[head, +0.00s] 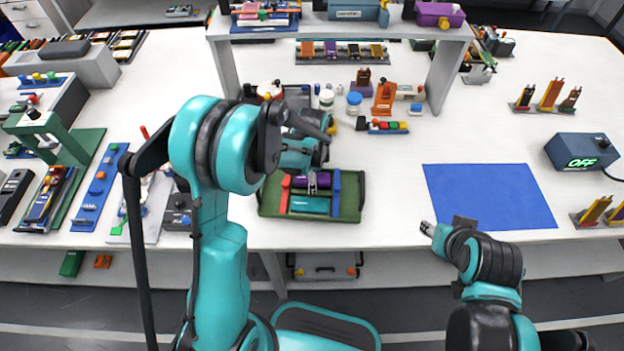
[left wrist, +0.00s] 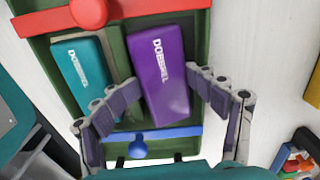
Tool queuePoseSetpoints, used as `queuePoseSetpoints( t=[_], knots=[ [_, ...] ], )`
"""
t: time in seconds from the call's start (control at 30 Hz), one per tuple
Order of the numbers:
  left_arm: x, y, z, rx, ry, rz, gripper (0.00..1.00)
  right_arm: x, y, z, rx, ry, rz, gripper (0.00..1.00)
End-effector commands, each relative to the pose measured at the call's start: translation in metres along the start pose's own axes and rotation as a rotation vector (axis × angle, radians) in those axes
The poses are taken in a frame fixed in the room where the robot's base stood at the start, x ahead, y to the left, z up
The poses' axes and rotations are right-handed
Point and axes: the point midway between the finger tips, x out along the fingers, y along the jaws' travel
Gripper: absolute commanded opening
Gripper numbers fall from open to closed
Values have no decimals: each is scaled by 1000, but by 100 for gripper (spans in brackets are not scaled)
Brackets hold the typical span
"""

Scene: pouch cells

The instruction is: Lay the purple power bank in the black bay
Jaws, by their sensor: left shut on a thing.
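The purple power bank (head: 322,180) is in the green tray (head: 350,211), beside a teal power bank (head: 309,205). In the left wrist view the purple power bank (left wrist: 160,72) shows its lettered face, between the fingers of my left gripper (left wrist: 162,98). My left gripper is shut on it. Whether the bank is lifted off the tray floor I cannot tell. In the head view my left arm's wrist partly hides the tray's back edge. My right gripper (head: 440,230) is at the table's front edge, away from the tray; its finger opening is unclear. I cannot pick out the black bay for certain.
A red clamp (left wrist: 92,12) and a blue clamp (left wrist: 145,140) cross the tray at its ends. A raised white shelf (head: 340,28) stands behind. A blue mat (head: 490,196) lies empty on the right. A box (head: 581,150) reading OFF stands farther right.

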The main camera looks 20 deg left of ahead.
Motion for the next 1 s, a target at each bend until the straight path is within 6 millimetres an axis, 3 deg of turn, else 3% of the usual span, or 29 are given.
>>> queuePoseSetpoints(
  t=[0.8,1.0],
  knots=[
    [-2,-1,1,-2,-1,-3,51,-1,0,-1,0,0,0,40],
    [-17,-1,1,-2,-1,-2,51,-12,0,-9,0,0,0,40]
  ],
)
